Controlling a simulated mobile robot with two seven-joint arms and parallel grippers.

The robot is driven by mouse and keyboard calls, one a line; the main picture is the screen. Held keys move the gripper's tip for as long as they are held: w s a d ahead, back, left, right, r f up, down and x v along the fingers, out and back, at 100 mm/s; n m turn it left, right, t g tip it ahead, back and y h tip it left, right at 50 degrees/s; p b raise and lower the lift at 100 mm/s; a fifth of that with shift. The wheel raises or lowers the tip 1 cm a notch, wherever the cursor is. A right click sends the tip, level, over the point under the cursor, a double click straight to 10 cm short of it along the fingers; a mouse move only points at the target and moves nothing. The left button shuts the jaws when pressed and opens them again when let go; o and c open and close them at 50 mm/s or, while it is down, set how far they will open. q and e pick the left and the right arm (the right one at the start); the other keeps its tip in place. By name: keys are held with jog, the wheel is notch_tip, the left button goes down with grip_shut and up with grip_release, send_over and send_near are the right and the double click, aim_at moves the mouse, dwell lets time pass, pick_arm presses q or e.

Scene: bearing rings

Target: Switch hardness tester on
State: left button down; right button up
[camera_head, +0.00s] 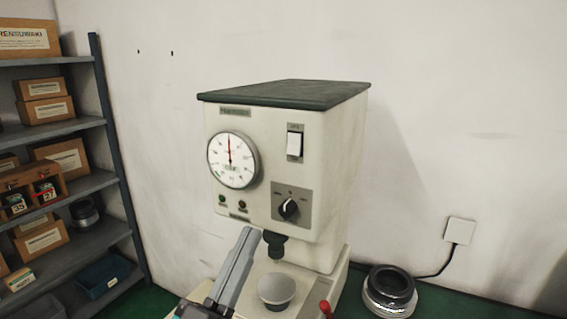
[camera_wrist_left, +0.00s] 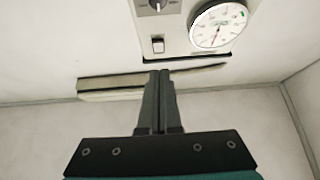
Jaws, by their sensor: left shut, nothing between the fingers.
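The cream hardness tester (camera_head: 340,160) with a dark top stands upright against the wall. Its white rocker switch (camera_head: 294,144) is at the upper right of the front and also shows in the left wrist view (camera_wrist_left: 157,45). The round dial (camera_head: 232,161) is left of the switch; the black knob (camera_head: 288,209) is below it. Two small lamps (camera_head: 231,202) sit under the dial; I cannot tell if either is lit. My left gripper (camera_head: 252,230) is shut and empty, in front of the tester's lower front. In the left wrist view, its fingertips (camera_wrist_left: 162,72) appear just below the inverted switch, seemingly apart from it.
A dark ring-shaped part (camera_head: 390,287) lies on the green surface right of the tester. A grey shelf (camera_head: 75,65) with boxes stands at the left. The tester's anvil (camera_head: 277,290) and red-tipped handle (camera_head: 325,308) are low in front. A wall socket (camera_head: 460,231) is at right.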

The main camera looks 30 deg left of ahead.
pick_arm(q)
jog(key=shift+s+r+t, duration=0.4)
jog(key=shift+s+r, duration=0.15)
jog(key=shift+r, duration=0.35)
jog(key=shift+w, duration=0.15)
send_near(293, 145)
notch_tip(293, 145, up, 4)
jog(key=shift+w+a+f+p, duration=0.1)
jog(key=shift+w+p, duration=0.15)
jog(key=shift+w, duration=0.9)
jog(key=shift+w+a+f+p, duration=0.1)
jog(key=shift+w+p, duration=0.15)
jog(key=shift+w, duration=0.9)
